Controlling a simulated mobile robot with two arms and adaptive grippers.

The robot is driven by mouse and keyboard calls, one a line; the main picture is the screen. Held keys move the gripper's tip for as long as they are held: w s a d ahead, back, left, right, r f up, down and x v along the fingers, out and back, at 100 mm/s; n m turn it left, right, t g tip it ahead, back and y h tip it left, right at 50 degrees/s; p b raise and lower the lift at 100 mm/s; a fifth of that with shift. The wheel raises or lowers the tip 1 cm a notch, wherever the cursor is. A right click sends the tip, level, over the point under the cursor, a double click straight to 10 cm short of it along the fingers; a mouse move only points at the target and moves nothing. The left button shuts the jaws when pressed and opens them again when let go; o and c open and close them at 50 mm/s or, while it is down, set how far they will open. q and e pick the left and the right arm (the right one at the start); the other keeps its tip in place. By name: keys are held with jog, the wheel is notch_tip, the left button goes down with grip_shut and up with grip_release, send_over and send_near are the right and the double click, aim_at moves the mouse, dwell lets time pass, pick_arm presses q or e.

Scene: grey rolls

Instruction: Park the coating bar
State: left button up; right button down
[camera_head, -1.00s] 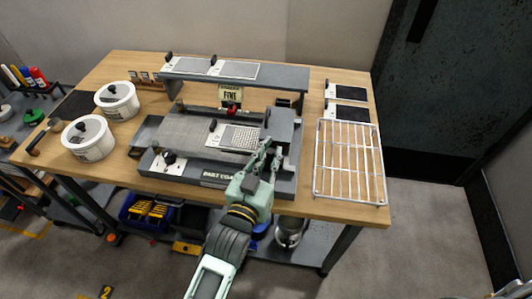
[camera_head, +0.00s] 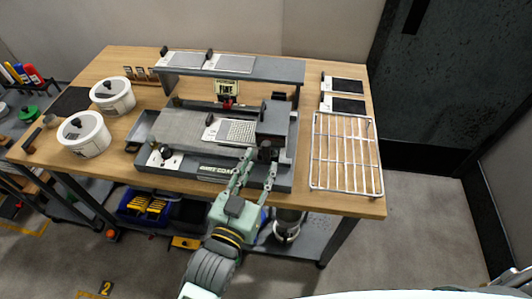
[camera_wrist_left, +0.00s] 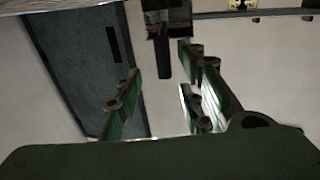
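The coater (camera_head: 205,172) stands at the table's front, with a grey bed (camera_head: 190,128). A dark block that looks like the coating bar's carriage (camera_head: 272,119) sits at the bed's right end. A black knob (camera_head: 266,150) shows at its front. My left gripper (camera_head: 261,160) is open at the coater's front edge, fingers spread below and around the knob in the picture. In the left wrist view a dark upright piece (camera_wrist_left: 163,58) shows between and beyond the open fingers; contact is not visible. My right gripper is not clearly in view.
A grey shelf (camera_head: 235,67) bridges the coater's back. A wire rack (camera_head: 345,185) lies to the right, with dark-panelled cards (camera_head: 348,105) behind it. Two white pots (camera_head: 84,135) stand at the left. A card with a grid (camera_head: 236,131) lies on the bed.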

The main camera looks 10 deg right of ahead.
pick_arm(q)
jog(key=v, duration=0.5)
jog(key=shift+s+a, duration=0.1)
jog(key=shift+s, duration=0.05)
jog(key=s+a+f+g+y, duration=0.2)
jog(key=a+f, duration=0.1)
jog(key=f, duration=0.9)
jog(key=s+a+f+n+g+y, duration=0.1)
jog(key=s+a+f+g, duration=0.2)
jog(key=f, duration=0.9)
jog(key=s+a+f+g+y, duration=0.15)
jog(key=a+f, duration=0.25)
jog(key=f, duration=0.8)
jog(key=s+a+f+g+y, duration=0.1)
jog(key=s+a+f+g, duration=0.1)
jog(key=s+a+f, duration=0.3)
jog(key=s+a+f+n+g+y, duration=0.1)
jog(key=s+a+f+g+y, duration=0.1)
jog(key=s+a+f, duration=0.3)
jog(key=s+a+f+n+g+y, duration=0.1)
jog(key=s+a+f+g, duration=0.3)
jog(key=s+f, duration=0.6)
jog(key=s+a, duration=0.1)
jog(key=s, duration=0.4)
jog(key=shift+s+a, duration=0.3)
